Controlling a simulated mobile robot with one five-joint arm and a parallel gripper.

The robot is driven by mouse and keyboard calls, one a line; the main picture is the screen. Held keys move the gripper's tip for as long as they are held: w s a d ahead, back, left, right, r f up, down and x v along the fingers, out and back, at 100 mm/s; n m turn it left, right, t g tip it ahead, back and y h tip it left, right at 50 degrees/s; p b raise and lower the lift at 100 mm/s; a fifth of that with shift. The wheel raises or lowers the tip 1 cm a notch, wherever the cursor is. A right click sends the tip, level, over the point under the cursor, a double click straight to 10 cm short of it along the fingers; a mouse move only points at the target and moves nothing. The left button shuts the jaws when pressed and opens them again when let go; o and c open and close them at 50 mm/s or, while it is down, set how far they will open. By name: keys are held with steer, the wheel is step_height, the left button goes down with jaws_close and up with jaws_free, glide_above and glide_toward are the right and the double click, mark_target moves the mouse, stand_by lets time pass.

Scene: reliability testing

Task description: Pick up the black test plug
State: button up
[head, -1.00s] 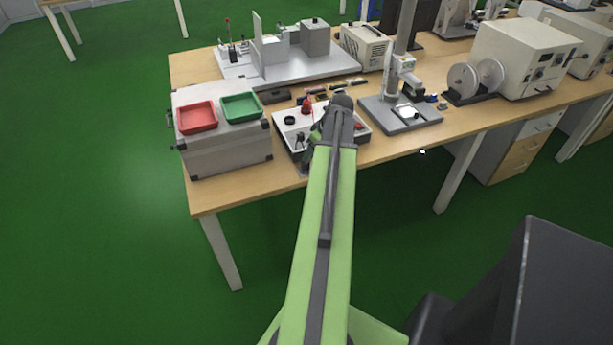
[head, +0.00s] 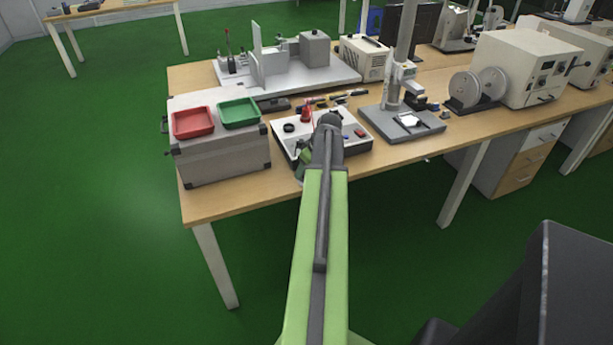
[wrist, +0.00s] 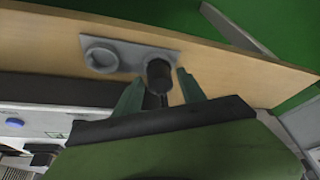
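The black test plug (wrist: 159,76) is a short dark cylinder in the wrist view. It is at the right end of a small grey holder plate (wrist: 128,56), which has an empty round socket at its left end. My gripper (wrist: 161,77) is open, with one green finger on each side of the plug. In the head view my arm hides most of the gripper and the plug, at the front edge of a white test box (head: 354,140).
A grey case (head: 225,160) with a red tray (head: 193,122) and a green tray (head: 239,112) stands to the left. A red plug (head: 306,113) stands on the test box. A grey stand (head: 402,124) is to the right. Bare wood lies along the table's front edge.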

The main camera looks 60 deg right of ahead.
jaws_close()
steer(key=r+p, duration=0.5)
steer(key=shift+s+d+r, duration=0.15)
steer(key=shift+s+d, duration=0.15)
steer(key=s+d+r+p, duration=0.5)
steer(key=s+d+p, duration=0.1)
steer(key=s, duration=0.2)
steer(key=shift+s+d+r, duration=0.3)
steer(key=shift+r, duration=0.05)
